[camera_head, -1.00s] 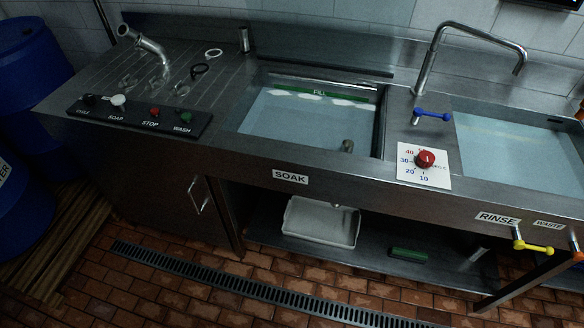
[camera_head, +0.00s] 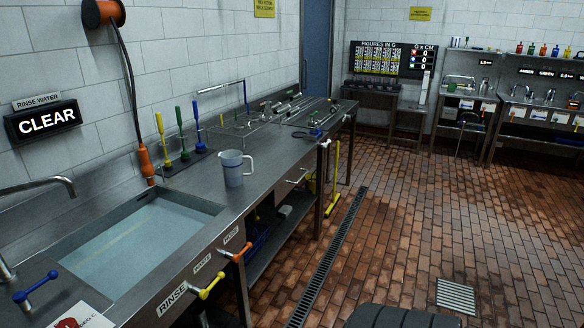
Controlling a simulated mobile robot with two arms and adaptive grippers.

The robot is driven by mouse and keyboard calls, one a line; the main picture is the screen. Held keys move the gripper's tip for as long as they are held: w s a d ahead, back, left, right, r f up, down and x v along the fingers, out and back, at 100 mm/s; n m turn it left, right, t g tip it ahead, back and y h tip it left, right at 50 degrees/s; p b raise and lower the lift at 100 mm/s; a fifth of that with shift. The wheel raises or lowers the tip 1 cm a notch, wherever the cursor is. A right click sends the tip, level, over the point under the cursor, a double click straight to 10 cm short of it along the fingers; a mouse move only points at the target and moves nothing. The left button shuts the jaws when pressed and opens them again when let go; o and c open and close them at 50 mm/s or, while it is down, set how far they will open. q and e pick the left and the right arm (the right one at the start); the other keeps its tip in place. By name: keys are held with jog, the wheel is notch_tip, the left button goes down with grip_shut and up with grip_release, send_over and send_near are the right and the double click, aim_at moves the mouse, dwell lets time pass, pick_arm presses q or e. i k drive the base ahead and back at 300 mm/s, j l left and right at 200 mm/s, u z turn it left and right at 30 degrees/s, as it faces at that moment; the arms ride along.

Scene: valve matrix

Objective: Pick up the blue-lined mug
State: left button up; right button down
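I cannot make out a mug with a clear blue lining. A pale grey-blue jug-like vessel with a handle on its right side (camera_head: 234,168) stands upright on the steel counter (camera_head: 262,172), right of the rinse basin. Its inside is too small to tell if it is lined blue. Neither of my grippers is in view.
The rinse basin (camera_head: 140,242) holds water at the left. Yellow, green and blue-handled brushes (camera_head: 180,133) stand behind the jug. Orange (camera_head: 236,253) and yellow (camera_head: 207,286) valve handles stick out in front. The brick floor (camera_head: 400,210) is mostly open at the right.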

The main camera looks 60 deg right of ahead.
aim_at(232, 162)
jog(key=z, duration=1.6)
jog(key=u, duration=2)
jog(key=z, duration=2)
